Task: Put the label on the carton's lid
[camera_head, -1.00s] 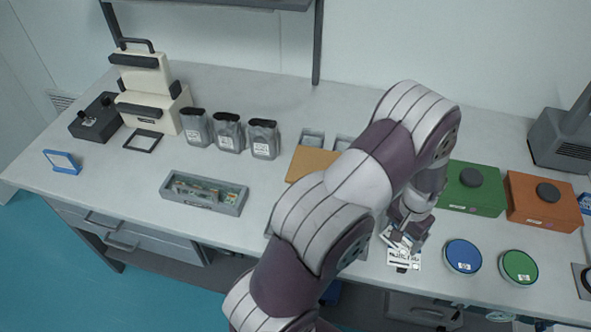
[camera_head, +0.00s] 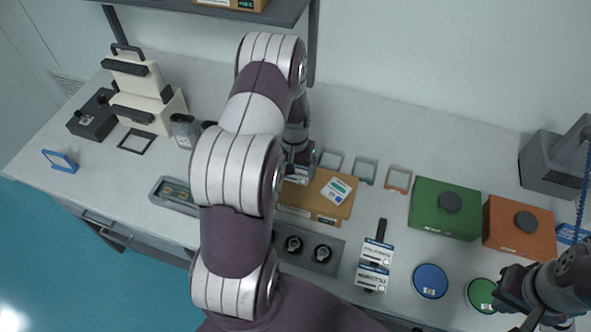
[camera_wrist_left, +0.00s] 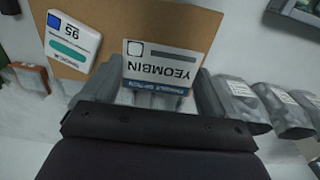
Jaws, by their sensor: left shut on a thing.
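The brown carton (camera_head: 292,212) lies flat in the middle of the table, partly behind my left arm. My left gripper (camera_head: 298,165) is over the lid's left part, shut on a white label. In the left wrist view the held label (camera_wrist_left: 160,62), printed YEOMBIN, is between the fingers and overlaps the brown lid (camera_wrist_left: 120,22). I cannot tell whether it touches the lid. Another white label (camera_head: 338,190) with a green bar lies tilted on the lid; it also shows in the left wrist view (camera_wrist_left: 72,42). My right gripper (camera_head: 520,302) is at the lower right; its fingers are unclear.
A dark holder with white labels (camera_head: 375,252) stands right of the carton. A grey tray with two round parts (camera_head: 312,250) is in front. Green (camera_head: 443,208) and orange (camera_head: 518,228) boxes and blue (camera_head: 430,281) and green (camera_head: 483,295) discs are further right. Grey pouches are at left.

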